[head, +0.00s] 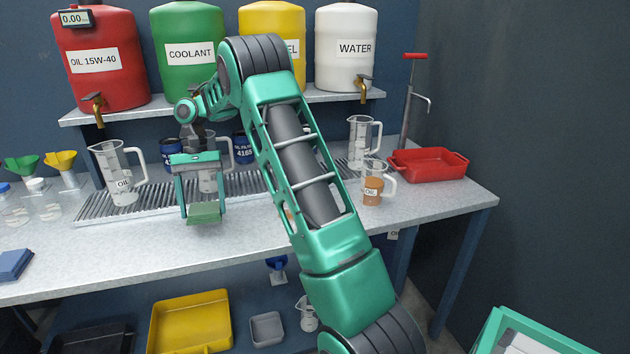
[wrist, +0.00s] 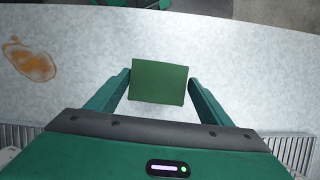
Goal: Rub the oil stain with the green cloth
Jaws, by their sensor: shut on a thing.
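My gripper (head: 203,215) is shut on the green cloth (head: 204,212), a small folded square held between the two fingertips. The cloth also shows in the wrist view (wrist: 159,82), over bare worktop; I cannot tell if it touches the surface. The oil stain (wrist: 29,62) is an orange-brown smear on the worktop, left of the cloth and apart from it in the wrist view. In the head view the stain lies mostly hidden behind my arm, to the right of the gripper.
The grey worktop (head: 130,245) has a slotted drain grate (head: 105,207) behind the gripper. An oil jug (head: 122,172) stands left, a small oil jug (head: 374,184) and a red tray (head: 428,164) right. A blue cloth stack (head: 14,264) lies far left. The front strip is mostly clear.

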